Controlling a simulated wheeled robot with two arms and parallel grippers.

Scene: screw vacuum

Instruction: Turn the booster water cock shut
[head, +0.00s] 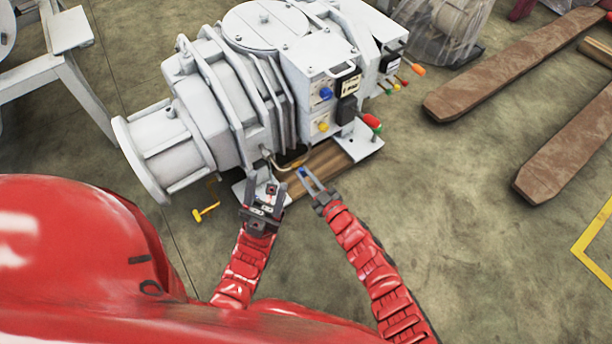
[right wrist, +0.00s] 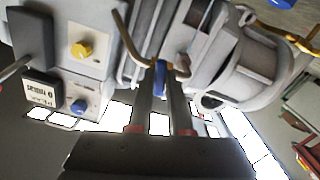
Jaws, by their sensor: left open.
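The small blue cock handle (head: 302,172) is at the end of a bent brass-coloured pipe (head: 276,160) low on the near side of the grey vacuum pump (head: 232,92). My right gripper (head: 309,177) reaches up to it with its fingers apart. In the right wrist view the blue handle (right wrist: 160,78) lies between the fingertips of my right gripper (right wrist: 160,86), with a gap still visible between the fingers. I cannot tell whether either finger touches it. My left gripper (head: 264,188) is open and empty just left of the handle, near the pump's base plate.
A control box (head: 320,90) with blue and yellow knobs and a red-green handle (head: 371,122) are above right. A yellow handle (head: 206,213) is near the floor at left. Wooden beams (head: 520,65) lie at right; the floor between is clear.

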